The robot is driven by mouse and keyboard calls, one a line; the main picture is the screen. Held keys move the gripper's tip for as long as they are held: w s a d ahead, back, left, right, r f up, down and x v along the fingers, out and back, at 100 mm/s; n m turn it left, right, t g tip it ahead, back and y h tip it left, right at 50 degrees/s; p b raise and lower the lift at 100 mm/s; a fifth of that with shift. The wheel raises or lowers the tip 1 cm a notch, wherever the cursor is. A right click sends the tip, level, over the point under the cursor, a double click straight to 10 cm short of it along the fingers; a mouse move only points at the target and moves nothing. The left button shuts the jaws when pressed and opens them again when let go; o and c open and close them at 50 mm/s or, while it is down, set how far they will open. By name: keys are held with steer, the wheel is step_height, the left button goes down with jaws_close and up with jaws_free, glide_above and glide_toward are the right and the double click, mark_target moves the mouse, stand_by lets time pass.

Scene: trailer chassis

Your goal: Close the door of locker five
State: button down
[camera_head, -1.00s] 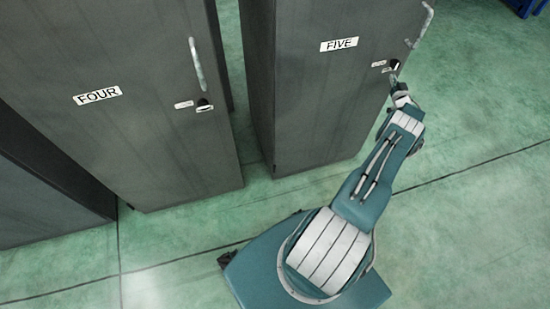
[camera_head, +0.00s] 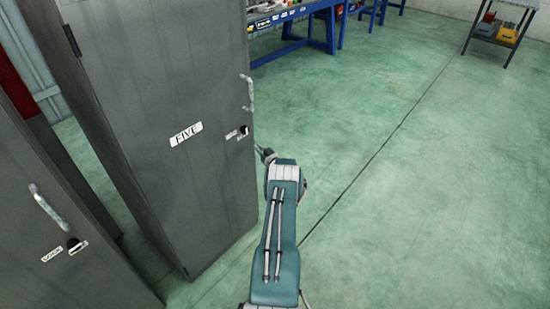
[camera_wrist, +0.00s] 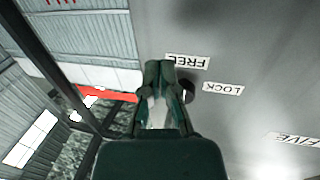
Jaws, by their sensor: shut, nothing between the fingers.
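Locker five is the tall grey locker at left centre in the head view. Its door (camera_head: 165,85) bears a white FIVE label (camera_head: 186,133), a pale handle (camera_head: 250,94) and a dark lock knob (camera_head: 244,130). I cannot tell whether the door is fully flush. My gripper (camera_head: 265,155) is shut and empty, at the door's right edge just below the knob. In the wrist view the shut fingers (camera_wrist: 160,72) overlap the door edge, beside the knob (camera_wrist: 187,92) and the upside-down FREE and LOCK labels. Contact with the door is unclear.
Another grey locker (camera_head: 50,235) stands at the lower left. A blue workbench (camera_head: 320,30) with items on it is at the back, and a dark cart (camera_head: 495,35) is at the far right. The green floor right of my arm is clear.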

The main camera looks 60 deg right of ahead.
steer(key=s+a, duration=0.1)
steer(key=s, duration=0.7)
steer(key=shift+a+f, duration=0.15)
steer(key=shift+a, duration=0.1)
steer(key=shift+s+d+f, duration=0.1)
steer(key=shift+s, duration=0.05)
